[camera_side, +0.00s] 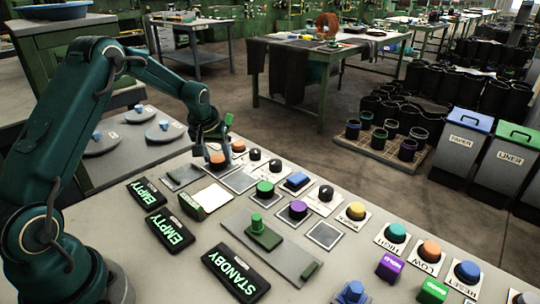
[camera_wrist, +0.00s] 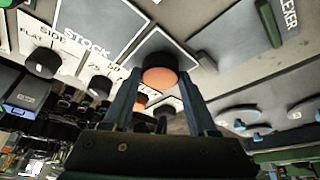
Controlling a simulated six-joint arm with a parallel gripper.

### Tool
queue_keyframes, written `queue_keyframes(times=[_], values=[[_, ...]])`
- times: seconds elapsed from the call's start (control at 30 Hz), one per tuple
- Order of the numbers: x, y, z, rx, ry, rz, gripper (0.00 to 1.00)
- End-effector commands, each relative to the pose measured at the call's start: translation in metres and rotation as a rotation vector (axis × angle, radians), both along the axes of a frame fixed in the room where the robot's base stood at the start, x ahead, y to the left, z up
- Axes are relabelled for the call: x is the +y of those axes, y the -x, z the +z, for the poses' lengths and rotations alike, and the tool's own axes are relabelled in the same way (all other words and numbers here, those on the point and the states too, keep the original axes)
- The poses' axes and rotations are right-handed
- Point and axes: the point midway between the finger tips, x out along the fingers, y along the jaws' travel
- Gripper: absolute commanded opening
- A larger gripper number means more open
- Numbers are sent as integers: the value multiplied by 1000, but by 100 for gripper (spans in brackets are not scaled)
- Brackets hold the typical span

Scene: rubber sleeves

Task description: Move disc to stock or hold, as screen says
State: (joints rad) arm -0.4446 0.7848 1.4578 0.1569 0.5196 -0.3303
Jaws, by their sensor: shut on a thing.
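My gripper (camera_side: 216,152) is low over the far left part of the panel, shut on a dark round piece with an orange face (camera_side: 217,160). In the wrist view the orange face (camera_wrist: 160,78) sits between the two fingers, over or on a dark square with a pale border (camera_wrist: 150,42). I cannot tell whether it touches the surface. A grey plate marked STOCK (camera_wrist: 95,22) lies left of it. Two screens read EMPTY, one upper (camera_side: 146,190) and one lower (camera_side: 170,230). A third screen reads STANDBY (camera_side: 236,272). No hold label is readable.
Several coloured buttons and black knobs stand close by, including a green button (camera_side: 264,189) and a purple one (camera_side: 298,210). A green block with a peg (camera_side: 263,235) stands on a grey plate (camera_side: 285,258). Grey lids with blue knobs (camera_side: 164,130) lie at the left.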

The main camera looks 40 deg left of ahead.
Motion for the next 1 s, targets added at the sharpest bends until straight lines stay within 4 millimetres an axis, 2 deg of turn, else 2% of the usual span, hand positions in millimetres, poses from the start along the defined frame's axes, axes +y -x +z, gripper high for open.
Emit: queue_keyframes(times=[0.17,0.2,0.23,0.27,0.67,0.87,1.0], values=[[0,0,-4,1,1,0,0],[0,0,-3,0,0,0,74],[0,0,-3,0,0,0,85],[0,0,-3,0,0,0,88],[0,0,3,-2,0,0,88],[-6,8,28,-4,-3,-1,88],[-13,16,54,-6,-4,-1,88]])
